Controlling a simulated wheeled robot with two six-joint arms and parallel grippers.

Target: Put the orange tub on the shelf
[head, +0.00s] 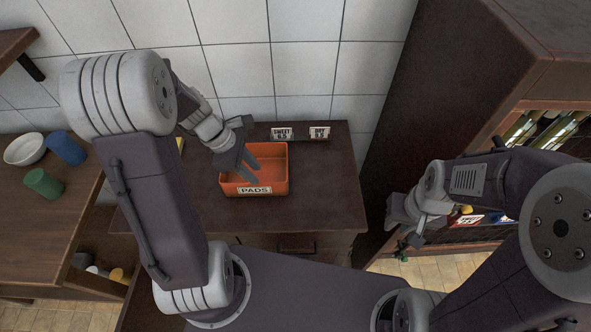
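The orange tub (280,187), an open box with a label reading PADS, stands upright on a dark brown cabinet top (325,195) against the tiled wall.
A wooden table (50,220) at the left holds a white bowl (25,149), a blue cup (66,148) and a green cup (43,184). The cabinet top right of the tub is clear.

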